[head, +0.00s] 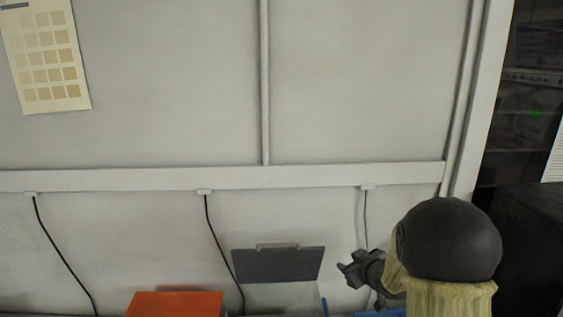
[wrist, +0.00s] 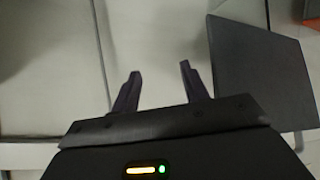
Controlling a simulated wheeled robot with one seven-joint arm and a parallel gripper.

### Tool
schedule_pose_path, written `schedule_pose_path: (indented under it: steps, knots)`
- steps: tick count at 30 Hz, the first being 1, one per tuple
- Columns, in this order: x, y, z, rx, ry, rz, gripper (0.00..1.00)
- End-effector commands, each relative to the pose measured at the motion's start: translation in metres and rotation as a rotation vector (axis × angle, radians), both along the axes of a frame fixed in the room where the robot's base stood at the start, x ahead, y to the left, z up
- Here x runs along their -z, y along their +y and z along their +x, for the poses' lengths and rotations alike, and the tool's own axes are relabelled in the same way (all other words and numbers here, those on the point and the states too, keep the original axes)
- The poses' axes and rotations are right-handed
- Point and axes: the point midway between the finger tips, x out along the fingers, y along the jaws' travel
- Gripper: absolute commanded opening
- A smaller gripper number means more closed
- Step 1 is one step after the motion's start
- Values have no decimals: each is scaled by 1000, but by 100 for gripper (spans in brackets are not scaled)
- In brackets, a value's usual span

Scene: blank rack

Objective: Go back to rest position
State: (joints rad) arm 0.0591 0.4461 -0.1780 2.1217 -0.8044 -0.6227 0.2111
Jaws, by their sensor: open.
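My gripper (head: 354,274) is at the lower right of the head view, in front of the white wall, with its fingers pointing left. In the wrist view my gripper (wrist: 158,80) has its two dark fingers apart, with nothing between them. A dark grey panel (head: 278,265) stands left of my gripper in the head view. A dark panel (wrist: 262,75) also shows right of the fingers in the wrist view.
An orange-red box (head: 176,304) sits at the bottom left of the panel. A blue object (head: 380,313) shows at the bottom edge below my gripper. Black cables (head: 218,235) hang down the wall. A dark cabinet (head: 535,235) stands at the far right.

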Motion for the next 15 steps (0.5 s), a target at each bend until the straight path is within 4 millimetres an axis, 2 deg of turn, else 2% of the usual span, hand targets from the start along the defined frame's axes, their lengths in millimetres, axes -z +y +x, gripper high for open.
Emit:
schedule_pose_path:
  steps: [1,5,8,15]
  knots:
    - [-4,-2,-14,59,40,0,45]
    - [0,-6,-59,209,186,2,45]
    - [7,-4,-102,306,319,15,45]
    - [23,21,-224,454,675,70,45]
